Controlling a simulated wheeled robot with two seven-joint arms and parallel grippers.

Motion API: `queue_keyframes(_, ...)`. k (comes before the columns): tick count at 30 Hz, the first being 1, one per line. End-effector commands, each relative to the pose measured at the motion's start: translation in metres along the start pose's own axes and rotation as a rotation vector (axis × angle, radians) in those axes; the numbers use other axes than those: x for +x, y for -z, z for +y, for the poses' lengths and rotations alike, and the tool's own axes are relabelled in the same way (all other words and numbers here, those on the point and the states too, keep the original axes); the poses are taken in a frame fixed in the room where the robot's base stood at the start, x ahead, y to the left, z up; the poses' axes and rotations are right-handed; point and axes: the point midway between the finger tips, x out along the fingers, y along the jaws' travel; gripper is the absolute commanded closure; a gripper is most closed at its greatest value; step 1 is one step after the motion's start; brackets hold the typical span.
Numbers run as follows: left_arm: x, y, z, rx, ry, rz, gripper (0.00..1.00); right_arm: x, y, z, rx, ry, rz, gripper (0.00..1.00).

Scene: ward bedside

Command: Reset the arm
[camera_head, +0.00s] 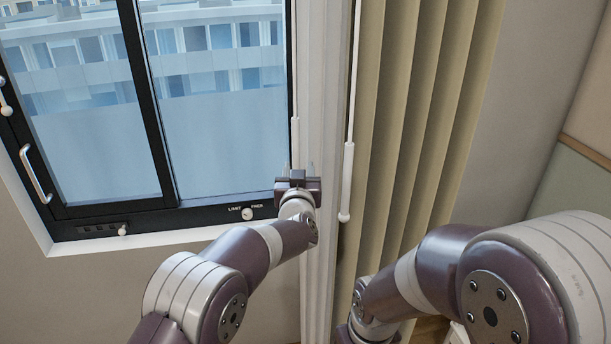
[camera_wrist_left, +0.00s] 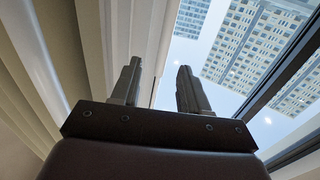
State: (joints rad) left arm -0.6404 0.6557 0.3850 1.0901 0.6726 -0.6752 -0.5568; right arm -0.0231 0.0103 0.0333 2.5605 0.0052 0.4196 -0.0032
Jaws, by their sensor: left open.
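My left gripper (camera_head: 298,172) is raised in front of the white window-frame edge, near the lower right corner of the window. In the left wrist view its two fingers (camera_wrist_left: 160,88) stand apart with nothing between them, so it is open and empty. My right arm comes in at the lower right of the head view and bends down. Its gripper is not visible in either view.
The dark-framed window (camera_head: 160,150) fills the upper left, with a metal handle (camera_head: 36,174). A white wand (camera_head: 346,183) hangs just right of my left gripper. Beige curtains (camera_head: 410,110) hang beyond it. Bare wall (camera_head: 540,80) lies to the right.

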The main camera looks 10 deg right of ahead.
Motion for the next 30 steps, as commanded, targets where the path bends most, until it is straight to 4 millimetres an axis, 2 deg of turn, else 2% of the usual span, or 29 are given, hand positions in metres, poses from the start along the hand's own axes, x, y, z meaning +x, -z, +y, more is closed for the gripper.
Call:
queue_keyframes(10, 0.000, -0.001, -0.001, -0.013, -0.002, -0.004, 0.55, 0.000, 0.000, 0.000, 0.000, 0.000, 0.000, 0.57)
queue_keyframes(12, -0.001, -0.016, 0.009, -0.049, -0.048, -0.070, 0.55, 0.000, 0.000, 0.000, 0.000, 0.000, 0.000, 0.57)
queue_keyframes(14, -0.011, -0.050, 0.017, -0.048, -0.098, -0.177, 0.55, 0.000, 0.000, 0.000, 0.000, 0.000, 0.000, 0.57)
queue_keyframes(16, -0.040, -0.100, 0.023, -0.035, -0.173, -0.378, 0.55, 0.000, 0.000, 0.000, 0.000, 0.000, 0.000, 0.57)
queue_keyframes(17, -0.059, -0.122, 0.016, -0.029, -0.195, -0.489, 0.55, 0.000, 0.000, 0.000, 0.000, 0.000, 0.000, 0.57)
queue_keyframes(18, -0.089, -0.145, -0.003, -0.022, -0.206, -0.634, 0.55, 0.000, 0.000, 0.000, 0.000, 0.000, 0.000, 0.57)
queue_keyframes(20, -0.136, -0.169, -0.038, -0.018, -0.195, -0.828, 0.55, 0.000, 0.000, 0.000, 0.000, 0.000, 0.000, 0.57)
queue_keyframes(21, -0.168, -0.179, -0.062, -0.017, -0.177, -0.944, 0.55, 0.000, 0.000, 0.000, 0.000, 0.000, 0.000, 0.57)
queue_keyframes(23, -0.220, -0.189, -0.098, -0.020, -0.137, -1.102, 0.55, 0.000, 0.000, 0.000, 0.000, 0.000, 0.000, 0.57)
queue_keyframes(24, -0.254, -0.193, -0.121, -0.025, -0.106, -1.196, 0.55, 0.000, 0.000, 0.000, 0.000, 0.000, 0.000, 0.57)
queue_keyframes(27, -0.336, -0.192, -0.169, -0.043, -0.025, -1.383, 0.55, 0.000, 0.000, 0.000, 0.000, 0.000, 0.000, 0.57)
queue_keyframes(30, -0.401, -0.186, -0.203, -0.066, 0.046, -1.495, 0.55, 0.000, 0.000, 0.000, 0.000, 0.000, 0.000, 0.57)
